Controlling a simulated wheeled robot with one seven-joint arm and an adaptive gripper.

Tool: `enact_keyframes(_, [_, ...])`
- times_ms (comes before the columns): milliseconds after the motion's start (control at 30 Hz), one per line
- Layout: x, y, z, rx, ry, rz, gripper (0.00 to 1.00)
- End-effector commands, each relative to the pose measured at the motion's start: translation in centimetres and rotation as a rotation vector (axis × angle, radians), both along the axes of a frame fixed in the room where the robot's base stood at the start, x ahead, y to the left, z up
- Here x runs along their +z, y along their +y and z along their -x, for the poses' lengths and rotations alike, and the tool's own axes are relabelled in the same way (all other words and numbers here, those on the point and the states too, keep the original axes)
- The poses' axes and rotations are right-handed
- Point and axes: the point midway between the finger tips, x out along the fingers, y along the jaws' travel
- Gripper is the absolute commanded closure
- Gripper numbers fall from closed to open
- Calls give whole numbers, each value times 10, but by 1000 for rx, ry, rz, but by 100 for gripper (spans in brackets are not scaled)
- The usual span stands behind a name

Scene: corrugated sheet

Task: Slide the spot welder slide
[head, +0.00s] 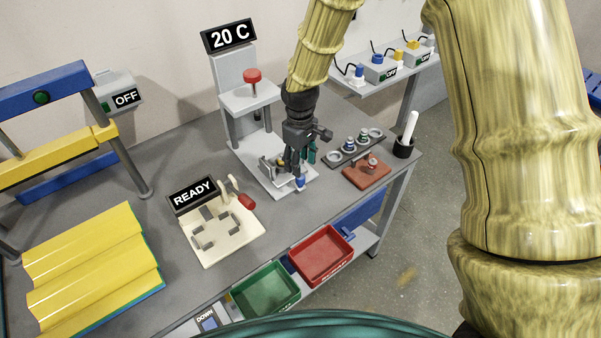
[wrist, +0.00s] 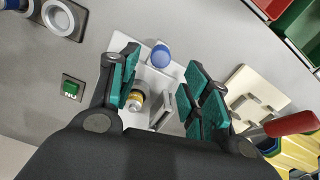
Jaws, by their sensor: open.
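The spot welder (head: 236,82) is a light grey stand with a red knob on top and a "20 C" display above it. Its slide (head: 282,187) is a pale plate at the base with a blue knob (head: 300,183) at its front end. The blue knob also shows in the wrist view (wrist: 161,55). My gripper (head: 299,160) is open and points down over the slide, just behind the blue knob. In the wrist view its teal-padded fingers (wrist: 165,78) stand apart, with a small yellow-banded cylinder (wrist: 137,100) and a grey bracket (wrist: 163,104) seen between them. My gripper hides part of the slide.
A cream fixture (head: 222,238) with a red-handled clamp and "READY" sign lies to the left. A grey rack (head: 353,147) and brown block (head: 367,173) are close on the right. Red (head: 321,256) and green bins (head: 266,290) hang below the front edge.

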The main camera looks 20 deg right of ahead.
Motion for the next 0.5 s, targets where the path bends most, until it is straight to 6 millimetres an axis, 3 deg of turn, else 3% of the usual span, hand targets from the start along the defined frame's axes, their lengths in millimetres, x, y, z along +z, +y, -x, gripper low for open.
enact_keyframes(500, [-53, -1, 1, -1, 1, 0, 52])
